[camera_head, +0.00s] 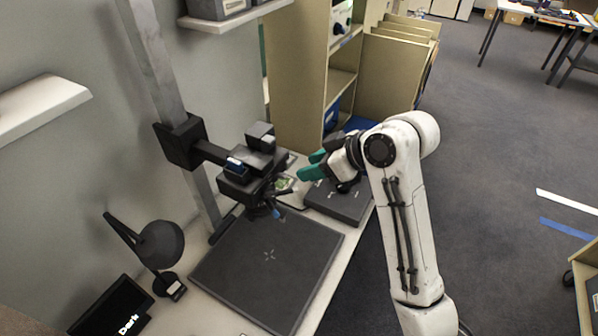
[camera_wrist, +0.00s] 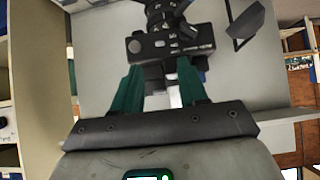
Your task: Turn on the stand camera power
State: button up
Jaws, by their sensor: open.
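The stand camera (camera_head: 248,170) is a black body on an arm clamped to a tall grey column (camera_head: 160,60) above a dark copy board (camera_head: 268,262). In the wrist view, the camera body (camera_wrist: 172,45) is straight ahead of my gripper, with small buttons and dials on the face toward me and a lens part above. My gripper (camera_head: 308,165) has green fingers, is open and empty, and points at the camera from its right side. In the wrist view, the gripper fingers (camera_wrist: 160,90) flank the lower part of the camera; I cannot tell whether they touch it. The power switch is too small to identify.
A black flat case (camera_head: 342,203) lies on the desk below my gripper. A desk lamp (camera_head: 160,244) and a dark screen (camera_head: 112,308) stand at the left. A beige shelf unit (camera_head: 300,75) rises behind. Open carpet (camera_head: 490,140) lies to the right.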

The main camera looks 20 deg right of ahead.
jog(key=shift+v, duration=1.3)
jog(key=s+f+m+g+h+b, duration=0.2)
jog(key=s+f+m+g+h, duration=0.3)
jog(key=s+f, duration=1.7)
jog(key=s+d+f+m+g, duration=0.1)
jog(key=s+f, duration=0.1)
jog(key=s, duration=0.3)
jog(key=s+d+f+m+g+h, duration=0.1)
jog(key=s+d+f+m, duration=0.1)
jog(key=s, duration=0.2)
jog(key=shift+s+f, duration=0.3)
jog(key=shift+s, duration=0.1)
